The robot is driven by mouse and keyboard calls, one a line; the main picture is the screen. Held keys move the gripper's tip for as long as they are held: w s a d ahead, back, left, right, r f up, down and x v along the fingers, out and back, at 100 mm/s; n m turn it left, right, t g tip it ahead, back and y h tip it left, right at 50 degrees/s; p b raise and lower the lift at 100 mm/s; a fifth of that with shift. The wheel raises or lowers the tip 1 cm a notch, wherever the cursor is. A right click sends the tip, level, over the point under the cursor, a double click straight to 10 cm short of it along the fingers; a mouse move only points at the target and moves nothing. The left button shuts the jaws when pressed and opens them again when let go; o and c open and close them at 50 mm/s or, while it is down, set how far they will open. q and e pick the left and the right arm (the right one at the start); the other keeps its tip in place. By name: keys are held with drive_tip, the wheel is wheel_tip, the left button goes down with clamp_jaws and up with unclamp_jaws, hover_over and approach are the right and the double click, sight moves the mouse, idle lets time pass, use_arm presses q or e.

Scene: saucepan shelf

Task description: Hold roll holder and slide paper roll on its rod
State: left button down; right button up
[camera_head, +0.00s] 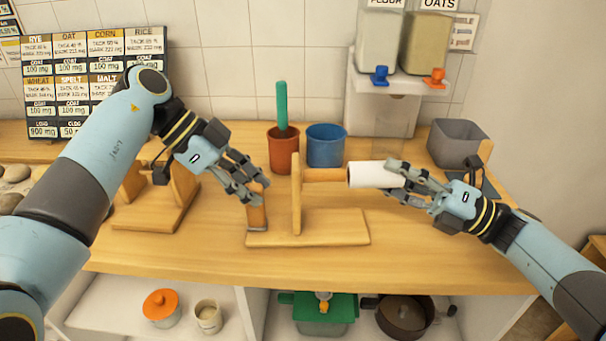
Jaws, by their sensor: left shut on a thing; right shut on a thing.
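The wooden roll holder (297,200) stands on the counter at the middle, with a flat base, an upright board and a rod (324,175) pointing right. My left gripper (258,196) is shut on a wooden post with a grey foot at the left end of the base. The white paper roll (365,174) lies level in line with the rod, its left end at the rod's right end. Whether the rod's tip is inside the roll I cannot tell. My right gripper (395,175) is shut on the right part of the roll, and its fingers hide that end.
A brown pot (283,152) with a green stick and a blue pot (327,146) stand behind the holder. A grey bin (455,145) is at the back right. Another wooden stand (150,215) is left. The counter front is clear.

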sight(363, 183)
drive_tip(key=shift+s+a, duration=0.15)
drive_tip(key=shift+a, duration=1.75)
drive_tip(key=shift+s+a, duration=0.15)
drive_tip(key=shift+a, duration=1.7)
drive_tip(key=o, duration=1.2)
use_arm(q)
drive_tip(key=c, duration=1)
unclamp_jaws()
use_arm(e)
drive_tip(key=v, duration=0.7)
drive_tip(key=shift+s+d, duration=0.1)
drive_tip(key=shift+d, duration=0.15)
use_arm(q)
drive_tip(key=shift+a, duration=0.1)
